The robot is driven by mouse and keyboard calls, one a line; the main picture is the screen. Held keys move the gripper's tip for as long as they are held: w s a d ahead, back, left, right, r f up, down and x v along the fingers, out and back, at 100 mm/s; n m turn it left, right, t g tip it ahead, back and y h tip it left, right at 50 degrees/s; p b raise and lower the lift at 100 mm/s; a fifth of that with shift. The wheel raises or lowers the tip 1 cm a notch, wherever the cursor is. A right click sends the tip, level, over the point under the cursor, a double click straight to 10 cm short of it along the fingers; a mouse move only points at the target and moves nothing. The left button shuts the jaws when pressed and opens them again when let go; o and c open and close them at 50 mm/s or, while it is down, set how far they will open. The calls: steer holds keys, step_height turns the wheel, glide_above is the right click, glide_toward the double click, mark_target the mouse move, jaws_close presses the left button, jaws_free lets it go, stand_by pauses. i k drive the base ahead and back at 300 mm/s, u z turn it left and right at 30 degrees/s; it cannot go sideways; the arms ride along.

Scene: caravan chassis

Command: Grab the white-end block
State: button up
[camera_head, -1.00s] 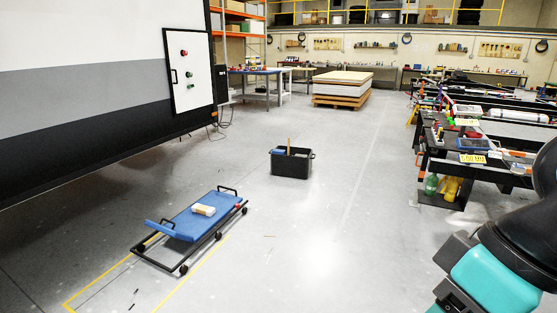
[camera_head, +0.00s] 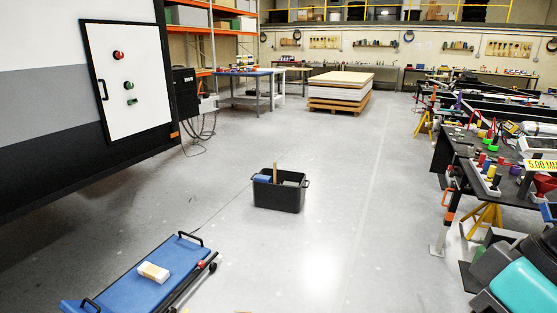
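A pale block (camera_head: 153,272) lies on the blue padded creeper (camera_head: 195,262) at the lower left. One part of the block looks white and the rest cream; its fine detail is too small to tell. Nothing touches the block except the creeper under it. Part of my own arm, teal and black, shows at the lower right, far from the block. My gripper is not in view.
A black crate (camera_head: 279,196) with a wooden handle sticking up stands mid-floor. A cluttered workbench (camera_head: 476,181) runs along the right. The dark-based white caravan wall (camera_head: 40,100) is at left. A stack of boards (camera_head: 340,88) stands farther back. Floor around the crate is clear.

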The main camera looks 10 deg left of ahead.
mark_target(155, 273)
steer(key=u, duration=0.2)
steer(key=i, duration=2)
steer(key=u, duration=1.2)
steer(key=i, duration=1.6)
steer(key=u, duration=0.95)
steer(key=i, duration=0.45)
steer(key=u, duration=0.15)
